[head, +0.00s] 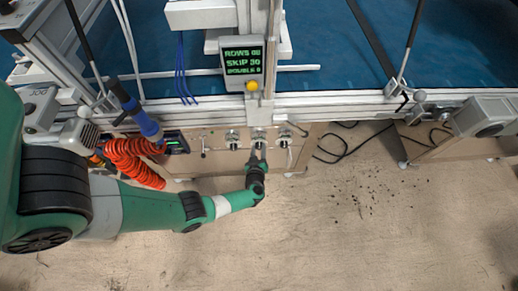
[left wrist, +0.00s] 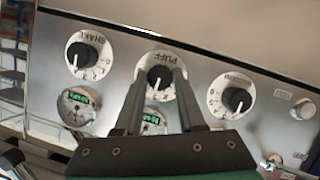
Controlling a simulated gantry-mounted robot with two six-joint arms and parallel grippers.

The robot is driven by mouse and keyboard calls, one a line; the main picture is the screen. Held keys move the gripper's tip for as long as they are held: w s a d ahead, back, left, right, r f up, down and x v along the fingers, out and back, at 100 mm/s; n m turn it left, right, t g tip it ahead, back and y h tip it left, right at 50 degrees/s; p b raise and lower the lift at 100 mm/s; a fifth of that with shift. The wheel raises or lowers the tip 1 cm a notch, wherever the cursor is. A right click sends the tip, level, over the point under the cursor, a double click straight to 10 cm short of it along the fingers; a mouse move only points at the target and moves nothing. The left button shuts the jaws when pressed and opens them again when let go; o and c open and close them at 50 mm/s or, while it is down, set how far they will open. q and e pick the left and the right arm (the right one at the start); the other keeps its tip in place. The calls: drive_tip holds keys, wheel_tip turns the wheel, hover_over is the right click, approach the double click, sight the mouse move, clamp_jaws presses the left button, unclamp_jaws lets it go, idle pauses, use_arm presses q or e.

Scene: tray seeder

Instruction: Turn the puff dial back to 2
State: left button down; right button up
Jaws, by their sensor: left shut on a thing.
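The puff dial (left wrist: 148,59) is a white round plate with a black knob, the middle of three dials on the metal panel (left wrist: 120,40) in the left wrist view. My left gripper (left wrist: 160,80) has its two dark fingers on either side of the black knob and is shut on it. The fingers hide part of the dial's scale, so I cannot tell the number at the pointer. In the head view my left gripper (head: 258,156) reaches the middle dial from below. My right gripper is in neither view.
The shake dial (left wrist: 90,54) and another dial (left wrist: 231,95) flank it. A small gauge (left wrist: 76,106) with a green readout sits below the shake dial. A screen (head: 242,62) shows rows, skip and double counts. An orange coiled hose (head: 135,160) hangs left. Dark specks (head: 365,195) lie on the floor.

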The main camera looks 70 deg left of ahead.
use_arm(q)
drive_tip(key=n+t, duration=0.1)
drive_tip(key=n+b, duration=0.1)
drive_tip(key=shift+s+f+n+t, duration=0.15)
drive_tip(key=shift+f+n+t, duration=0.15)
drive_tip(key=shift+t, duration=0.1)
drive_tip(key=shift+n+t+b, duration=0.7)
drive_tip(key=shift+n+b, duration=0.4)
drive_tip(key=shift+b, duration=0.05)
drive_tip(key=shift+r, duration=0.1)
drive_tip(key=c, duration=0.5)
unclamp_jaws()
drive_tip(key=shift+s+d+r, duration=0.1)
drive_tip(key=shift+d+r, duration=0.05)
drive_tip(key=p+v, duration=0.5)
drive_tip(key=v, duration=0.6)
drive_tip(key=shift+s, duration=0.15)
